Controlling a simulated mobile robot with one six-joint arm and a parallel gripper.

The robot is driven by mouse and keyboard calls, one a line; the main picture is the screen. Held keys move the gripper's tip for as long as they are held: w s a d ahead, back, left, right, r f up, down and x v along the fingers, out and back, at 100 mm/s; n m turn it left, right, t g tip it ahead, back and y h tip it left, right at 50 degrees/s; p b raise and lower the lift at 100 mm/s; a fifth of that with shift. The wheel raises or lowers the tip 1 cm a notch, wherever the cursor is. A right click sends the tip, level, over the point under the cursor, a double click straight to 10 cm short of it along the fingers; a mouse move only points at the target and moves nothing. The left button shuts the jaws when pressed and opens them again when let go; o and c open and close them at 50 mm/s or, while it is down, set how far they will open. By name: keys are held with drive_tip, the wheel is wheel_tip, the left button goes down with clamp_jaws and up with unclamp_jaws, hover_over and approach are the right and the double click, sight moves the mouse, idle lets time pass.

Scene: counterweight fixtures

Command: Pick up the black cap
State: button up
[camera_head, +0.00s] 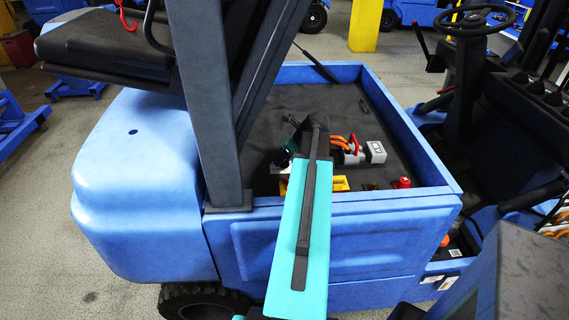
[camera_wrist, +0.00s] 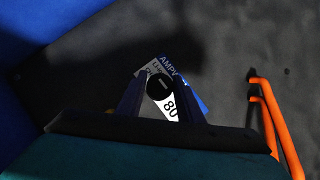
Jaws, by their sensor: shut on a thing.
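The black cap (camera_wrist: 158,88) is a small round dark piece with a light mark on top, seen in the wrist view. My gripper (camera_wrist: 160,92) is shut on it, with one finger on each side. Just beyond or under it is a white and blue labelled block (camera_wrist: 182,86) with printed letters and "80". I cannot tell whether the cap still touches this block. In the head view my arm reaches into the blue truck's open bay and hides the cap and the fingertips.
The bay has a dark floor (camera_head: 328,103) and raised blue walls (camera_head: 415,148). Orange cables (camera_wrist: 267,105) run at the right in the wrist view. A grey connector block (camera_head: 376,152), a yellow part (camera_head: 340,184) and a red cap (camera_head: 402,183) sit near my arm.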

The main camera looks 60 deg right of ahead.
drive_tip(key=shift+r+b, duration=0.65)
drive_tip(key=shift+r, duration=2.85)
wheel_tip(320, 180, up, 5)
drive_tip(key=p, duration=0.5)
drive_tip(key=shift+f, duration=0.1)
